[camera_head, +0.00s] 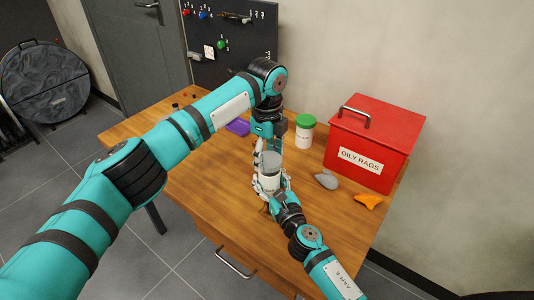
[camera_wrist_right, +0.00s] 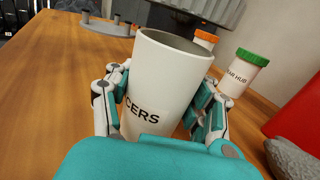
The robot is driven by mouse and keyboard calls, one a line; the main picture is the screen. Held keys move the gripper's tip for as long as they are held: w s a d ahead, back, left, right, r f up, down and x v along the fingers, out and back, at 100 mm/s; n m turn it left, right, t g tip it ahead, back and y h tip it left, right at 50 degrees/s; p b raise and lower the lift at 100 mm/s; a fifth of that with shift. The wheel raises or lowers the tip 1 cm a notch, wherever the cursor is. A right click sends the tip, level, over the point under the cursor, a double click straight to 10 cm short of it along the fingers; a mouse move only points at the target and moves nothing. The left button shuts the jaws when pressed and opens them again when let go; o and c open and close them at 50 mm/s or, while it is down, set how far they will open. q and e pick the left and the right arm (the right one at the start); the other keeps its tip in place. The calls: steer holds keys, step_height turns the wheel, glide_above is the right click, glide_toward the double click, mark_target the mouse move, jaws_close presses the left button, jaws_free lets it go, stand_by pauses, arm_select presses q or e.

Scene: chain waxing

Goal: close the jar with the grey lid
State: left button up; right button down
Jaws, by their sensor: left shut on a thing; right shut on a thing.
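The white jar (camera_head: 268,182) stands upright near the middle of the wooden table. My right gripper (camera_head: 271,190) is shut around its sides. In the right wrist view the jar (camera_wrist_right: 165,85) shows dark letters ending in "CERS" and an uncovered mouth, with a finger of my right gripper (camera_wrist_right: 160,108) on each side. My left gripper (camera_head: 268,150) points down over the jar, shut on the grey lid (camera_head: 270,160). In the head view the lid overlaps the jar's mouth; the gap between them is hard to judge. The lid cannot be made out in the right wrist view.
A green-lidded jar (camera_head: 304,132) and a red "OILY RAGS" box (camera_head: 372,140) stand behind to the right. A grey lump (camera_head: 327,180) and an orange piece (camera_head: 368,201) lie right. An orange-lidded container (camera_wrist_right: 205,39) and a grey rack (camera_wrist_right: 105,26) show in the wrist view.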

mark_target(270, 163)
arm_select(q)
steer(key=shift+s+d+f, duration=0.1)
steer(key=shift+f, duration=0.8)
steer(key=shift+s+f, duration=0.25)
steer(key=shift+f, duration=0.05)
steer(key=shift+s+d+f, duration=0.15)
steer(key=shift+s+f, duration=0.25)
steer(key=shift+f, duration=0.15)
steer(key=c, duration=0.4)
steer(key=shift+o, duration=0.2)
steer(key=shift+d+r+t, duration=0.1)
steer(key=shift+r+t, duration=0.5)
steer(key=shift+f, duration=0.5)
stand_by(1.0)
